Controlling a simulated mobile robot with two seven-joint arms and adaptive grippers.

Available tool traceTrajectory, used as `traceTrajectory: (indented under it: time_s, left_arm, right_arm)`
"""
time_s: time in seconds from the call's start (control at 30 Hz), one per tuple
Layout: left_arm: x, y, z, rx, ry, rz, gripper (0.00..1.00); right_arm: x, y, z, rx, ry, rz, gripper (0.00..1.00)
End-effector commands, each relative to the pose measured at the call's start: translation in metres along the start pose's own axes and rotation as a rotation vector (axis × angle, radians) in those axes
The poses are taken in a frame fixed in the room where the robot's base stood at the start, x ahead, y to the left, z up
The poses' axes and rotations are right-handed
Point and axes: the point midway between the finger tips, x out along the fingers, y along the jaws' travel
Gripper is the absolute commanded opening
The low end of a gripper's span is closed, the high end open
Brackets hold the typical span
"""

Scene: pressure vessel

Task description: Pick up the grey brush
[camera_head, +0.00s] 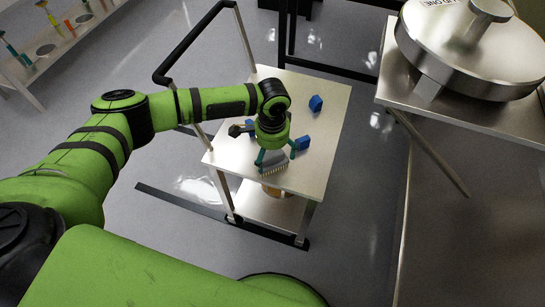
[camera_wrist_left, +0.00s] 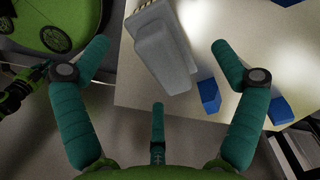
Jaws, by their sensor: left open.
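The grey brush (camera_head: 273,160) lies on the light top of the cart (camera_head: 322,140), near its front edge. In the left wrist view the brush (camera_wrist_left: 168,55) shows its grey body, with pale bristles at the top edge of the picture. My left gripper (camera_head: 275,157) is open just above the brush, and its upper part hides some of it. In the left wrist view the teal fingers of my left gripper (camera_wrist_left: 160,48) are spread apart on either side of the brush, with a third finger below. No finger clearly touches it. My right gripper is not in view.
Blue blocks lie on the cart, one farther back (camera_head: 315,103) and one beside the gripper (camera_head: 303,143). The cart has a black handle (camera_head: 185,60) at left. A steel vessel lid (camera_head: 470,50) rests on a metal table at right. A tool shelf (camera_head: 50,50) stands top left.

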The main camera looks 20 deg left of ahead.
Motion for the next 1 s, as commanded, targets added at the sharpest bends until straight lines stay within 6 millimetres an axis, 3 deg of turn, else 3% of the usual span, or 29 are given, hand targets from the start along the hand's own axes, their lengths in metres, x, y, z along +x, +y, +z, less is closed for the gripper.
traceTrajectory:
  time_s: [0.17,0.3,0.57,0.7,0.73,1.0]
  left_arm:
    - [0.028,0.006,0.001,-0.001,-0.002,0.0,0.95]
    - [0.042,0.005,0.0,-0.001,-0.001,0.0,0.95]
    - [0.044,0.005,0.0,-0.001,0.001,0.0,0.95]
    - [0.044,0.005,0.0,0.0,0.0,0.0,0.39]
    - [0.044,0.005,0.0,0.0,0.0,0.0,0.31]
    - [0.044,0.005,0.0,0.0,0.0,0.0,0.24]
  right_arm:
    - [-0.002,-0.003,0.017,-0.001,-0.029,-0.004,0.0]
    - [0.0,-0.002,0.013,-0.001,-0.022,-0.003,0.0]
    - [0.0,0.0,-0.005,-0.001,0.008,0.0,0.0]
    - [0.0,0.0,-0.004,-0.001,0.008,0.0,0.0]
    - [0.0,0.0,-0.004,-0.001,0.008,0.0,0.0]
    - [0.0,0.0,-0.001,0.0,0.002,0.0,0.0]
